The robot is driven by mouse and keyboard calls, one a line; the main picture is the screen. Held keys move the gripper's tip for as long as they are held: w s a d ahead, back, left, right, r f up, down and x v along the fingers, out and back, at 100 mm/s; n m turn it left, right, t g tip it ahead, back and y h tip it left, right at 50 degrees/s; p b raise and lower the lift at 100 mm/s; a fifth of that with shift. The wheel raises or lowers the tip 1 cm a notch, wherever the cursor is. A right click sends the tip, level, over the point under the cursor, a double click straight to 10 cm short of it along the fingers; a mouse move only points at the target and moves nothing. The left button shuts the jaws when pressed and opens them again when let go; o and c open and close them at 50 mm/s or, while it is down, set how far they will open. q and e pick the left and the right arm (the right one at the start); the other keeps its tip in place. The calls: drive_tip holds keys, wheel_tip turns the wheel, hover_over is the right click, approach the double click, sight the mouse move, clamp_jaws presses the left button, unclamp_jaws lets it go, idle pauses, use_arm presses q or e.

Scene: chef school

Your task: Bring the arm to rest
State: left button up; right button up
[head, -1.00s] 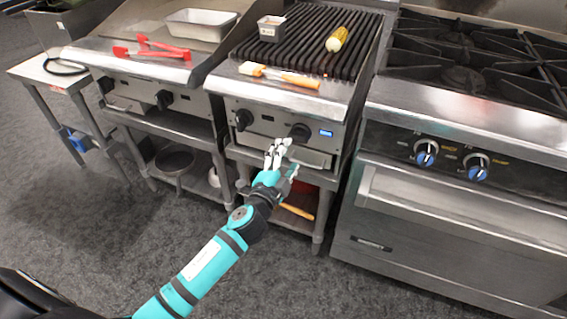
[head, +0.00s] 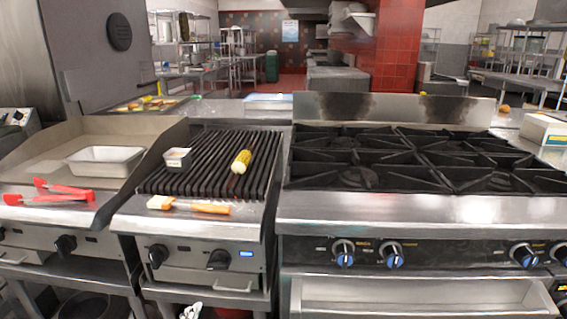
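Only the pale fingertips of my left gripper (head: 190,311) show, at the very bottom edge of the head view. They are below the front panel of the charbroiler grill (head: 205,230). The rest of the hand and the arm are out of the picture, so I cannot tell whether the fingers are open or shut. My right gripper is not in view. The grill has two black knobs, the right one (head: 219,260) beside a lit blue display (head: 246,253).
On the grill are a corn cob (head: 241,162) and a small container (head: 177,158). A brush (head: 188,206) lies on its front ledge. Red tongs (head: 62,193) and a metal pan (head: 105,160) are on the griddle at left. A burner range (head: 420,215) stands at right.

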use_arm(q)
drive_tip(key=s+a+f+n+g, duration=0.1)
drive_tip(key=s+f+n+g, duration=0.25)
drive_tip(key=s+f, duration=0.55)
drive_tip(key=s+a+f+n+g, duration=0.15)
drive_tip(key=s+f+g, duration=0.3)
drive_tip(key=f, duration=0.95)
drive_tip(key=s+d+f+n+g, duration=0.25)
drive_tip(key=s+f, duration=0.25)
drive_tip(key=s, duration=0.4)
drive_tip(key=s+d+f+n+g, duration=0.1)
drive_tip(key=s+f+n+g, duration=0.15)
drive_tip(key=s+f, duration=0.5)
drive_tip(key=s+a+r+g+p, duration=0.1)
drive_tip(key=s+r+p, duration=0.1)
drive_tip(key=s+p, duration=0.5)
drive_tip(key=s+a+r+m+p, duration=0.1)
drive_tip(key=s+r+p, duration=0.1)
drive_tip(key=s+p, duration=0.6)
drive_tip(key=shift+s+a+g+h, duration=0.3)
drive_tip(key=shift+s+a+g, duration=0.1)
drive_tip(key=shift+s, duration=0.8)
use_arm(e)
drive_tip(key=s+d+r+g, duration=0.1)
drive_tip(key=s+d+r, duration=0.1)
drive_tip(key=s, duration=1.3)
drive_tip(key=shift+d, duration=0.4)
